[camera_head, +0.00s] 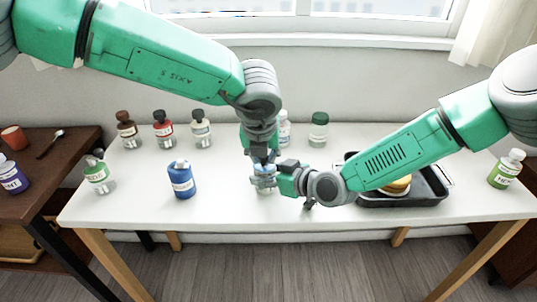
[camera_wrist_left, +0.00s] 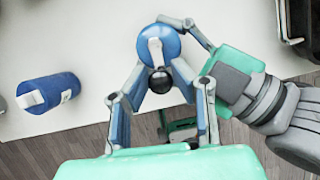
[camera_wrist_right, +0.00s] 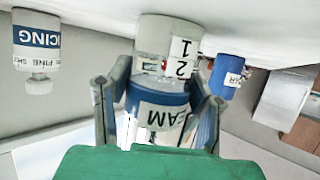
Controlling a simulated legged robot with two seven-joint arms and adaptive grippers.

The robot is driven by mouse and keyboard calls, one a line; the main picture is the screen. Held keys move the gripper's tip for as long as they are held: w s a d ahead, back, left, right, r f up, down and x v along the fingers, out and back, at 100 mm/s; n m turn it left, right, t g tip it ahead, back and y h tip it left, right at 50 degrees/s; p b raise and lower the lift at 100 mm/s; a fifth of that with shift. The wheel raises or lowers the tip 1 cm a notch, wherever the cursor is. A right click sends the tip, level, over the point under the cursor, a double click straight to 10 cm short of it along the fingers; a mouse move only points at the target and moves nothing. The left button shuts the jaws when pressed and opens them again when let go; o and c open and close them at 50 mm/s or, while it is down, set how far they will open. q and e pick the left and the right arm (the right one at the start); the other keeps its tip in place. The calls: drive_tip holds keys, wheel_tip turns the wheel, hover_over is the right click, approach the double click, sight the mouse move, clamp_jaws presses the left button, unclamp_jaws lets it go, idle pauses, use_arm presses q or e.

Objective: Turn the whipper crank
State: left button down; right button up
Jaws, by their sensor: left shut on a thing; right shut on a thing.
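The whipper (camera_wrist_right: 158,115) has a blue and white body with partly legible lettering; in the right wrist view it sits between the fingers of my right gripper (camera_wrist_right: 160,90). That gripper is shut on the body. In the left wrist view the whipper's round blue top (camera_wrist_left: 174,42) carries a white crank arm (camera_wrist_left: 155,50) with a black knob (camera_wrist_left: 160,82). My left gripper (camera_wrist_left: 158,90) comes from above and is shut on the knob. In the head view both grippers meet at the table's middle, and they hide most of the whipper (camera_head: 265,187).
A blue bottle (camera_head: 182,182) stands left of the whipper. Several small bottles line the back, including a red one (camera_head: 164,131) and a green-capped one (camera_head: 318,130). A black tray (camera_head: 440,190) with food lies right, under my right arm. The front middle of the white table (camera_head: 225,205) is clear.

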use_arm(q)
drive_tip(key=shift+a+m, duration=0.25)
drive_tip(key=shift+m, duration=0.15)
drive_tip(key=shift+d, duration=0.1)
drive_tip(key=c, duration=1.4)
unclamp_jaws()
drive_tip(key=shift+o, duration=0.2)
drive_tip(key=shift+d, duration=0.1)
drive_tip(key=shift+r, duration=0.15)
drive_tip(key=v, duration=1.1)
drive_tip(key=shift+a+r, duration=0.2)
drive_tip(key=shift+r, duration=0.1)
